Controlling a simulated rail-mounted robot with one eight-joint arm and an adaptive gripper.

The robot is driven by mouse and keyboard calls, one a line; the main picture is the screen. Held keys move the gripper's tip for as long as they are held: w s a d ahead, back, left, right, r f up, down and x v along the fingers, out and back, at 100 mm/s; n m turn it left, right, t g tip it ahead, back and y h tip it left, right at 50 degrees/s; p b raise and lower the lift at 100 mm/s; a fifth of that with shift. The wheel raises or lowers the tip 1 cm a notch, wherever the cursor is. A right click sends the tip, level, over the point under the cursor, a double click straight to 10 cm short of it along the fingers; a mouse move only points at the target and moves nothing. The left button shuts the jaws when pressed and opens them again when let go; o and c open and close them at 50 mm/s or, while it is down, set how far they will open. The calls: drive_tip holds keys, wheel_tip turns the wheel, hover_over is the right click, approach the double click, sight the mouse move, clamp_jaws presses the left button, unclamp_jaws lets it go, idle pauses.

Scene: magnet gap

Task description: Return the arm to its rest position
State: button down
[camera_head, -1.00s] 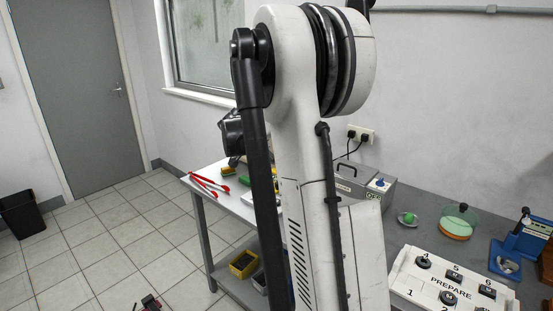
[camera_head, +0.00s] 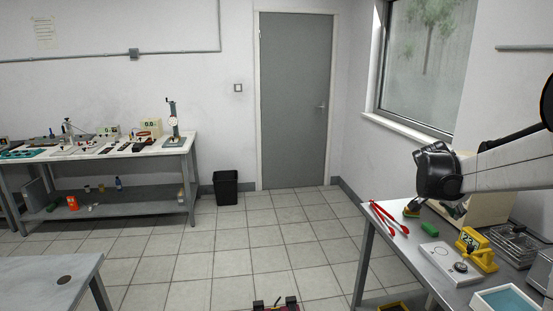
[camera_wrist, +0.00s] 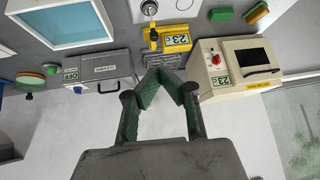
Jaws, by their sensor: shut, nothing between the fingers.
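My gripper (camera_wrist: 165,88) shows in the wrist view, its two green-padded fingers angled in towards each other with nothing between them. It is shut. My arm (camera_head: 500,168) reaches in from the right edge of the head view, above the right-hand bench (camera_head: 411,257). The wrist view looks towards a beige device with a red knob (camera_wrist: 214,60), a yellow meter (camera_wrist: 178,41) and a grey box with a handle (camera_wrist: 100,75).
On the right bench are red-handled tools (camera_head: 385,216), a green block (camera_head: 430,227), a yellow meter (camera_head: 474,243) and a blue-lined tray (camera_head: 505,302). Another equipment bench (camera_head: 181,147) stands at the far left, with a black bin (camera_head: 226,187) beside it. The tiled floor between is mostly clear.

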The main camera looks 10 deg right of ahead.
drive_tip(key=s+a+r+n+t+y, duration=0.1)
drive_tip(key=s+a+r+n, duration=0.1)
drive_tip(key=a, duration=0.5)
drive_tip(key=s+a+r+n+t+y, duration=0.1)
drive_tip(key=s+a+n, duration=0.15)
drive_tip(key=a, duration=0.45)
drive_tip(key=s+a+f+n+t+y, duration=0.1)
drive_tip(key=s+a+f+n+y, duration=0.1)
drive_tip(key=s+a+n, duration=0.4)
drive_tip(key=s+a+f+n+t+y, duration=0.2)
drive_tip(key=s+a+n, duration=0.3)
drive_tip(key=s+a, duration=0.7)
drive_tip(key=a+f+y, duration=0.1)
drive_tip(key=a, duration=0.7)
drive_tip(key=shift+s+n+y, duration=0.15)
drive_tip(key=shift+n+y, duration=0.2)
drive_tip(key=shift+y, duration=0.05)
